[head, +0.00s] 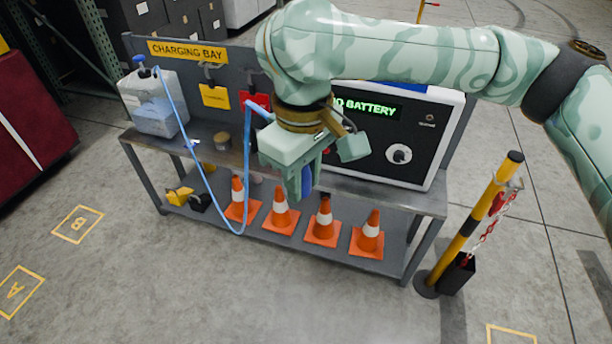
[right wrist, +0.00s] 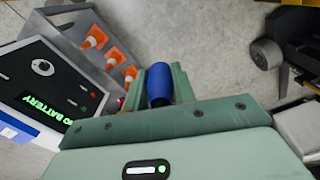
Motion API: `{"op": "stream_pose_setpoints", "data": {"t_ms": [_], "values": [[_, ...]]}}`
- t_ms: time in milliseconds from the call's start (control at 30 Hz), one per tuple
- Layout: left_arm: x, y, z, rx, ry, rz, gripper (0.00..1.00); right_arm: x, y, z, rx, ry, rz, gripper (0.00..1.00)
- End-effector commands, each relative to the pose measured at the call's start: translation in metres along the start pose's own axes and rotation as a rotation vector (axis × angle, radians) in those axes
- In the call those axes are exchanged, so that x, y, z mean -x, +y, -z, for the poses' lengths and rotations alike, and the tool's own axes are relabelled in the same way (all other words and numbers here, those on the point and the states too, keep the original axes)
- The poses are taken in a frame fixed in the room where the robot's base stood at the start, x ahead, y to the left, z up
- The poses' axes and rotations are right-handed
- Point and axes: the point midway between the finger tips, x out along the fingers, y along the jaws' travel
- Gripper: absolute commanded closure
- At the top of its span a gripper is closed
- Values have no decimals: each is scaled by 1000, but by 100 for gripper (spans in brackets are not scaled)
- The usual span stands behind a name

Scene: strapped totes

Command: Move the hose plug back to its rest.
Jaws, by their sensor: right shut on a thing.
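My right gripper (head: 301,185) hangs in front of the charging bench, above the lower shelf. It is shut on the blue hose plug (head: 307,178), which is mostly hidden by the fingers in the head view. The right wrist view shows the plug (right wrist: 159,80) as a blue cylinder between the fingers of the gripper (right wrist: 160,98). The blue hose (head: 207,188) runs from the water jug (head: 157,115), loops below the bench top, and rises to behind the gripper. I cannot make out the plug's rest. My left gripper is not in view.
The bench (head: 434,204) carries a black battery unit (head: 420,150) at right and a small brown-topped tub (head: 222,138). Orange cones (head: 281,211) stand on the lower shelf. A yellow-black post (head: 470,230) with a chain stands at right. Floor in front is clear.

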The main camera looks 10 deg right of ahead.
Motion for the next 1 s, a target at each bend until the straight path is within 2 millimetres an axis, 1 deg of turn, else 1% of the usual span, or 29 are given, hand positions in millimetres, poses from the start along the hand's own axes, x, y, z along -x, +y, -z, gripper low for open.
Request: {"op": "stream_pose_setpoints", "data": {"t_ms": [133,300,400,500,867,1000], "values": [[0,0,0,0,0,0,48,-11,-2,12,78,-2,3,100],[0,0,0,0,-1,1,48,-31,-6,36,249,-3,4,100],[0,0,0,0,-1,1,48,-41,-8,47,330,-2,4,100],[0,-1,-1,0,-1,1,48,-46,-8,54,379,-1,3,100],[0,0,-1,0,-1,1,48,-47,-8,55,393,0,2,100],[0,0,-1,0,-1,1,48,-38,-5,48,339,2,-2,100]]}}
